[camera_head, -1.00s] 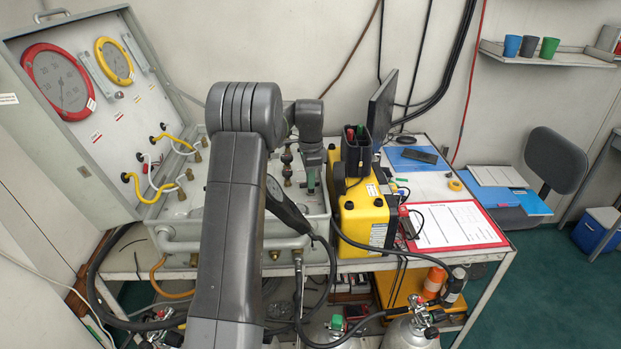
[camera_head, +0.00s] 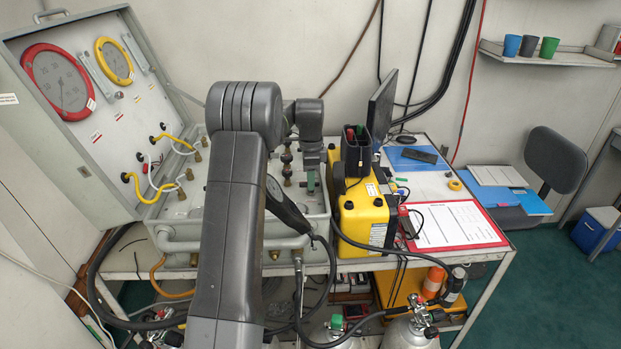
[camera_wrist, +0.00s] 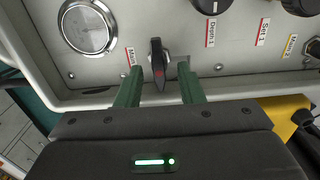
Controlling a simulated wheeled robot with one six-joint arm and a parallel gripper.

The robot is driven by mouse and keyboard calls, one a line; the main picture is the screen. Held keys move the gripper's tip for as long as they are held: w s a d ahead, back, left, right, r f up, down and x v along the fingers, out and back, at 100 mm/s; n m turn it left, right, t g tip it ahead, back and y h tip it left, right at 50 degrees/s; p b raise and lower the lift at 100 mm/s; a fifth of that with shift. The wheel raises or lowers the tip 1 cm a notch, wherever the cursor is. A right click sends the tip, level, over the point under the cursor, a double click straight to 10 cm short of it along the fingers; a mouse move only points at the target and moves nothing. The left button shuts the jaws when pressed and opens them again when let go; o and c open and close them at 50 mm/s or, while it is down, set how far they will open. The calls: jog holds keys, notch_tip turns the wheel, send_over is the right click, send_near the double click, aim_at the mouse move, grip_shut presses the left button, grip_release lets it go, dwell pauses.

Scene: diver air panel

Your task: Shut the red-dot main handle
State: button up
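My gripper (camera_wrist: 160,67) has two green fingers, one on each side of the handle. A gap shows between each finger and the handle; I cannot tell how deep the tips reach. In the head view my gripper (camera_head: 311,186) is low over the right part of the panel case (camera_head: 180,246), and the handle cannot be made out there.
In the head view, a yellow case (camera_head: 362,215) stands close right of my gripper. The open lid (camera_head: 130,160) with gauges stands left.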

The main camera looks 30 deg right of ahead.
notch_tip(320, 180, up, 14)
jog(key=b, duration=0.2)
jog(key=shift+f, duration=0.15)
